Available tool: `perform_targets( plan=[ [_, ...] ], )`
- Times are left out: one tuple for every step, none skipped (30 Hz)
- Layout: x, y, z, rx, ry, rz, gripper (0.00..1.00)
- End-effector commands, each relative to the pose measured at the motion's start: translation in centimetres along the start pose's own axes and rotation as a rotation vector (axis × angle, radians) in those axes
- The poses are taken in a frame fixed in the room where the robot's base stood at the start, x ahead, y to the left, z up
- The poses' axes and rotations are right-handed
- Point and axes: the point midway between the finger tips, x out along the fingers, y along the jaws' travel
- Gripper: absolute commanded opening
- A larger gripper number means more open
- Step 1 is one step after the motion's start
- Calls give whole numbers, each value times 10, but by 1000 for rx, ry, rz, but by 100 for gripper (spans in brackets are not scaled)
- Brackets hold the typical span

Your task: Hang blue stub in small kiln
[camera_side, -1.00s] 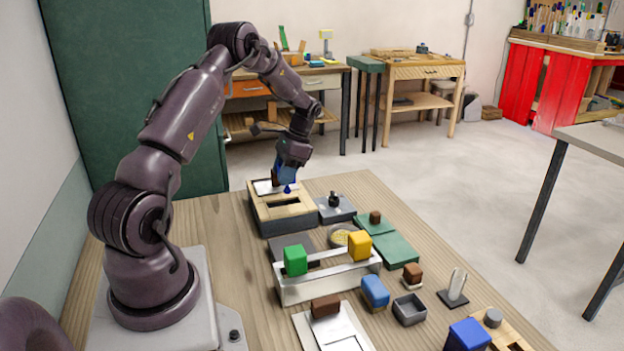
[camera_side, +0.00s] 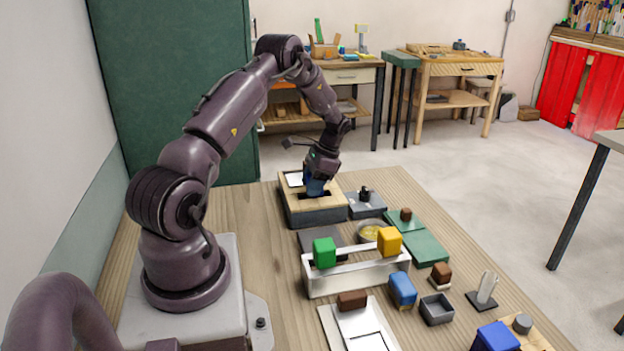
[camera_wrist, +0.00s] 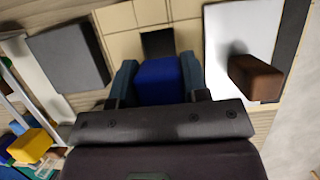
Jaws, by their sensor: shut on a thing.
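My gripper (camera_side: 318,180) is shut on the blue stub (camera_wrist: 158,82), which sits between the two fingers in the wrist view. The stub also shows in the side view (camera_side: 315,187), low over the small kiln. The kiln is a dark box with a pale brick top (camera_side: 300,204) and a dark slot. In the wrist view the slot (camera_wrist: 157,43) lies just beyond the stub, in line with it. The stub's lower end is at the slot in the side view; I cannot tell whether it is inside.
A brown block (camera_wrist: 256,78) stands on a white plate (camera_wrist: 225,30) beside the slot. A white rack (camera_side: 350,279) with green (camera_side: 324,252) and yellow (camera_side: 389,240) blocks stands in front. Another blue block (camera_side: 402,290) and a grey tray (camera_side: 437,309) lie to the right.

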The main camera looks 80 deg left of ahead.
Motion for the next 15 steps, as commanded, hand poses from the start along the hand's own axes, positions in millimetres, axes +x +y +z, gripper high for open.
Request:
perform_targets(
  plan=[
    [0,0,0,0,0,0,19],
    [0,0,0,0,0,0,19],
    [0,0,0,0,0,-1,19],
    [0,0,0,0,0,-1,19],
    [0,0,0,0,0,-1,19],
    [0,0,0,0,0,-1,19],
    [0,0,0,0,0,-1,19],
    [0,0,0,0,0,-1,44],
    [0,0,0,0,0,-1,53],
    [0,0,0,0,0,-1,60],
    [0,0,0,0,0,-1,67],
    [0,0,0,0,0,-1,72],
    [0,0,0,0,0,0,72],
    [0,0,0,0,0,0,72],
    [0,0,0,0,0,0,72]
  ],
)
